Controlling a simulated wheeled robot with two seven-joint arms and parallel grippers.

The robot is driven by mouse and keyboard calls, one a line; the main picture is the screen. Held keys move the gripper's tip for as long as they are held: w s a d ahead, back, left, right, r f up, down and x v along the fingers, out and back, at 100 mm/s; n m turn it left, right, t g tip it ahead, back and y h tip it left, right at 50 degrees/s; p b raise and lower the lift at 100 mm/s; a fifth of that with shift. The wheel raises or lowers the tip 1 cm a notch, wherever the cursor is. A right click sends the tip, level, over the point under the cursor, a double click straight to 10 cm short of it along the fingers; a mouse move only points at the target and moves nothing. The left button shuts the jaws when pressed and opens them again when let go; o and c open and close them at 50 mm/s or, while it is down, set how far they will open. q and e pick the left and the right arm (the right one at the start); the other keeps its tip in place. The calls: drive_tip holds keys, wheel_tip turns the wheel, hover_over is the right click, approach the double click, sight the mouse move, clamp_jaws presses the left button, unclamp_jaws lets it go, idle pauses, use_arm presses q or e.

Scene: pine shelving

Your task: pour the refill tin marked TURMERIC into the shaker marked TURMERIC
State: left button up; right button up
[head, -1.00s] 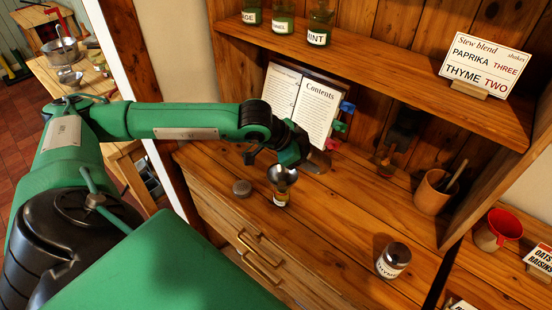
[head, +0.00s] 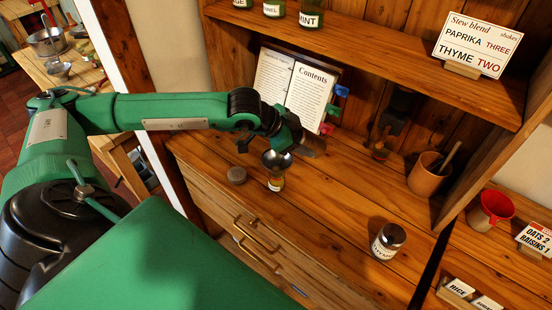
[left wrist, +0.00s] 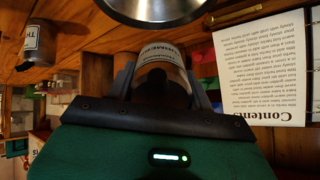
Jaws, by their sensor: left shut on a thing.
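My left gripper (head: 306,143) is shut on a tin, which shows between the fingers in the left wrist view (left wrist: 164,63). The tin's label is too small and upside down to read surely, and its tilt is hard to tell. In the head view the gripper mostly hides it. A metal funnel (head: 276,159) sits in the mouth of a small shaker (head: 276,182) on the counter, just below and left of the gripper. Its label is too small to read. The funnel's rim (left wrist: 155,12) is close to the tin in the wrist view. My right gripper is not in view.
A round grey lid (head: 237,175) lies left of the shaker. A shaker marked THYME (head: 388,240) stands nearer the front right. An open book (head: 297,85) leans behind the gripper. The middle counter is clear.

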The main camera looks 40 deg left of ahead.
use_arm(q)
drive_tip(key=shift+w, duration=0.1)
drive_tip(key=shift+w+f, duration=0.15)
drive_tip(key=shift+a, duration=0.1)
drive_tip(key=shift+s, duration=0.25)
drive_tip(key=shift+w+b, duration=0.1)
drive_tip(key=shift+b, duration=0.2)
drive_tip(key=shift+w, duration=0.1)
drive_tip(key=shift+s, duration=0.2)
drive_tip(key=shift+w, duration=0.1)
